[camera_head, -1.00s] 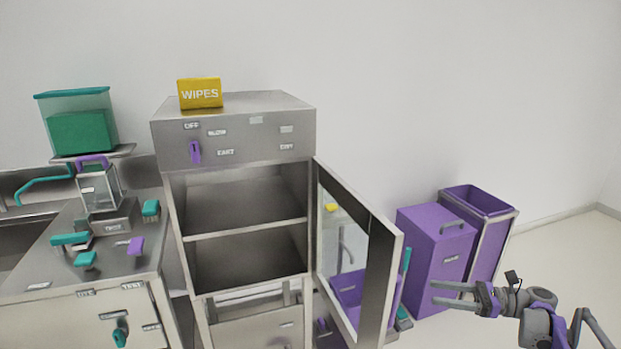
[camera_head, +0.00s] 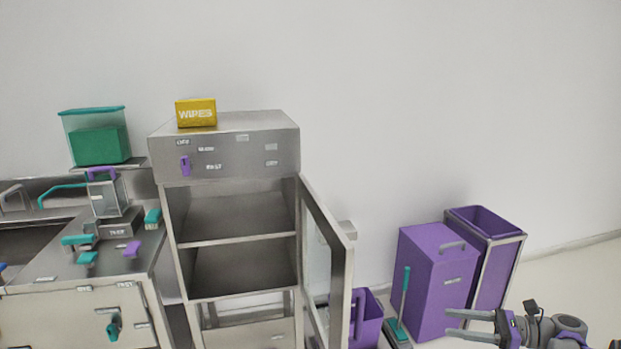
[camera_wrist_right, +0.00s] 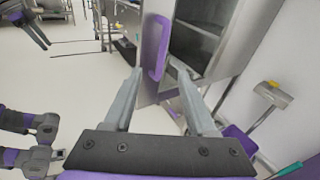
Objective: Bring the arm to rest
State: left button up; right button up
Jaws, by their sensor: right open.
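My right gripper (camera_head: 470,329) is at the bottom right of the head view, in front of the tall purple bin. It is open, with its two fingers apart and nothing between them. In the right wrist view its fingers (camera_wrist_right: 153,100) spread toward the steel cabinet door, whose purple handle (camera_wrist_right: 156,47) shows beyond the fingertips. A grey and purple arm part of mine (camera_wrist_right: 38,128) shows at the left of that view. A dark gripper-like shape (camera_wrist_right: 33,28) is at its upper left; its jaw state is unclear. The left gripper is not in the head view.
The steel cabinet (camera_head: 225,146) has its glass door (camera_head: 346,285) standing open to the right. A lidded purple bin (camera_head: 432,280), an open purple bin (camera_head: 497,222) and a small purple bin (camera_head: 368,325) stand along the wall. Pale floor (camera_head: 575,280) is clear at right.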

jog(key=s+a+r+n+g+h+p, duration=0.15)
jog(key=s+a+n+h, duration=0.3)
jog(key=a, duration=0.45)
jog(key=s+a+n+g+h+p, duration=0.1)
jog(key=s+a+n+h+p, duration=0.2)
jog(key=s+a, duration=0.4)
pick_arm(q)
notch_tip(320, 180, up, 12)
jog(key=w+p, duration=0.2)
jog(key=p, duration=0.3)
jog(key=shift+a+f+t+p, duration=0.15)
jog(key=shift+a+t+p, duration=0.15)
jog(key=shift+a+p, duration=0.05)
pick_arm(e)
jog(key=s+f+n+t+h, duration=0.2)
jog(key=s+n+h, duration=0.6)
jog(key=s+n, duration=0.5)
jog(key=s+f, duration=0.1)
jog(key=s, duration=0.3)
jog(key=shift+s+a+f+n, duration=0.15)
jog(key=shift+s+a+n, duration=0.15)
jog(key=shift+a+n, duration=0.1)
